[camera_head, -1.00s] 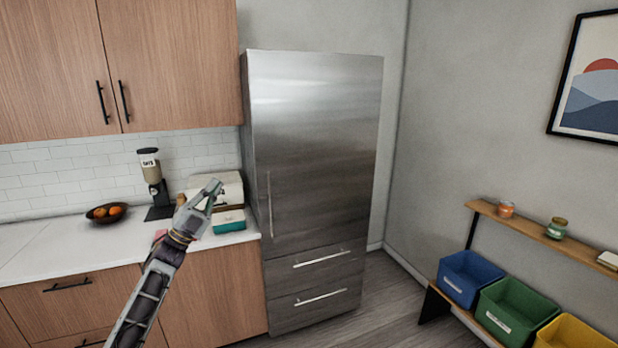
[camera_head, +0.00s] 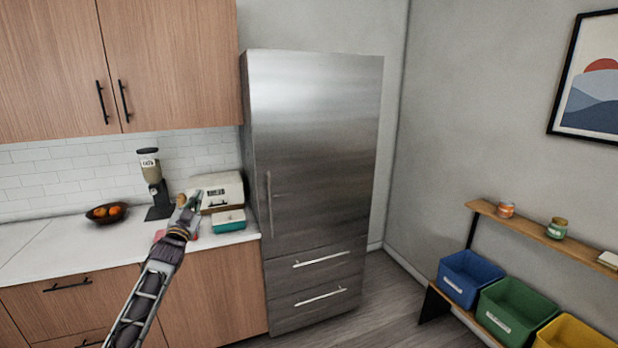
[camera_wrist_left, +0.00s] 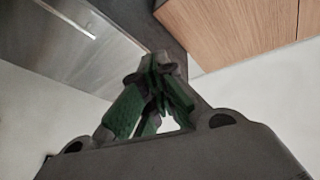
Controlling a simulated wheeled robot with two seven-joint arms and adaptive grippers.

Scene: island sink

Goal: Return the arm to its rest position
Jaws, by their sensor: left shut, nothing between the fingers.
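My left arm (camera_head: 150,290) reaches up from the bottom left of the head view. Its left gripper (camera_head: 188,204) is shut and empty, in front of the counter's right end in the picture. In the left wrist view the left gripper's fingers (camera_wrist_left: 158,75) meet at their tips with nothing between them. My right gripper is not in view.
A steel fridge (camera_head: 315,160) stands right of the counter (camera_head: 90,245). A fruit bowl (camera_head: 106,213), a dispenser (camera_head: 155,185), a bread box (camera_head: 222,188) and a teal-and-white box (camera_head: 229,222) are on the counter. Coloured bins (camera_head: 515,310) are at the right. Floor shows between.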

